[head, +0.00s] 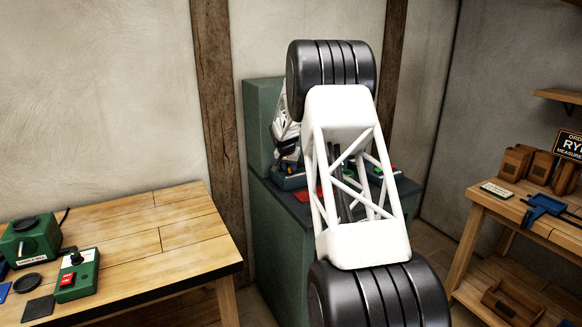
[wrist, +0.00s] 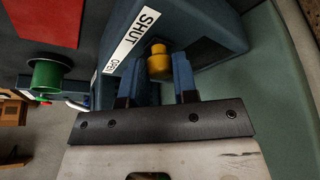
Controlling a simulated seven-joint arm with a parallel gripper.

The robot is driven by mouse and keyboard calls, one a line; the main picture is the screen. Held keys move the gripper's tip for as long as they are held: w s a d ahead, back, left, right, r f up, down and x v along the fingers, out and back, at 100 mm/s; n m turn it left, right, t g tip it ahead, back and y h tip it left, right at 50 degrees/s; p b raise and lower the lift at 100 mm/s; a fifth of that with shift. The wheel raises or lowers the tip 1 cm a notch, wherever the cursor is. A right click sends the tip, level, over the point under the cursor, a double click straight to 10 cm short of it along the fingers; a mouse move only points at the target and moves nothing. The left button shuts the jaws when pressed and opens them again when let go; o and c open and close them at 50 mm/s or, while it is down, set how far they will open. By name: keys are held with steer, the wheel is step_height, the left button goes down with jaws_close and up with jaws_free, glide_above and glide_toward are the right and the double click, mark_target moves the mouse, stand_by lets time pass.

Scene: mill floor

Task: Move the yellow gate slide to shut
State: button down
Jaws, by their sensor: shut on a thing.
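The yellow gate slide's knob (wrist: 160,62) stands out from a dark blue housing (wrist: 210,28) in the wrist view. A white label (wrist: 132,42) beside it reads SHUT at its upper end and OPEN at its lower end. The knob sits about level with the middle of the label; its exact place in its travel is hard to tell. My gripper (wrist: 156,85) is shut on the knob, one blue finger on each side of it. In the head view my arm hides the slide, and only part of the blue housing (head: 290,181) shows on the green cabinet.
A red panel (wrist: 45,20) and a green spool-like part (wrist: 46,76) lie left in the wrist view. In the head view the green cabinet (head: 275,250) stands between a left wooden table (head: 180,225) with green devices and a right bench (head: 485,207) with wooden boxes.

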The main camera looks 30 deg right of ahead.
steer(key=c, duration=1.1)
jaws_free()
steer(key=shift+w+a, duration=0.1)
steer(key=shift+a, duration=0.25)
steer(key=shift+c, duration=0.2)
steer(key=shift+o, duration=1.2)
steer(key=shift+d, duration=0.1)
steer(key=shift+r, duration=0.2)
steer(key=v, duration=0.7)
steer(key=shift+r, duration=0.15)
